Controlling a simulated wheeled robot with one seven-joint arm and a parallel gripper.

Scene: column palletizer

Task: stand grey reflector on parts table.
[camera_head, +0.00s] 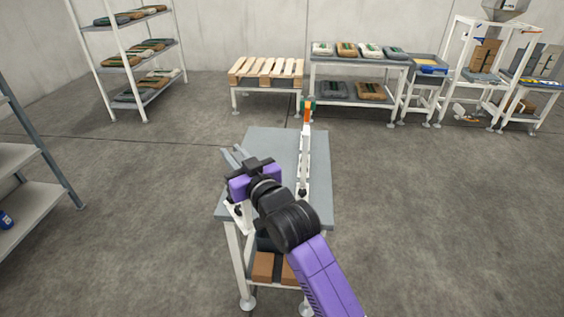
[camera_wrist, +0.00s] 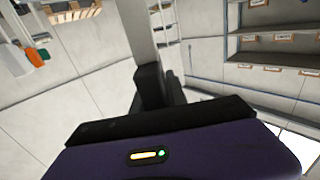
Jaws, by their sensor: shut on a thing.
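The parts table (camera_head: 262,140) has a grey top and pale legs, and stands in the middle of the head view. My gripper (camera_head: 250,164) is over the table's left part, with its purple body and black jaws showing. It is shut on a slim grey piece, which I take for the grey reflector (camera_head: 234,155). In the wrist view the grey reflector (camera_wrist: 137,28) rises as a long bar from the black jaws (camera_wrist: 152,88). My gripper hides much of it in the head view, and I cannot tell whether it touches the tabletop.
A white upright post (camera_head: 305,160) with an orange and green top stands on the table, right of my gripper. Brown boxes (camera_head: 264,267) lie on the lower shelf. A pallet stand (camera_head: 266,72) and a rack with sacks (camera_head: 358,66) stand behind. Floor around the table is clear.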

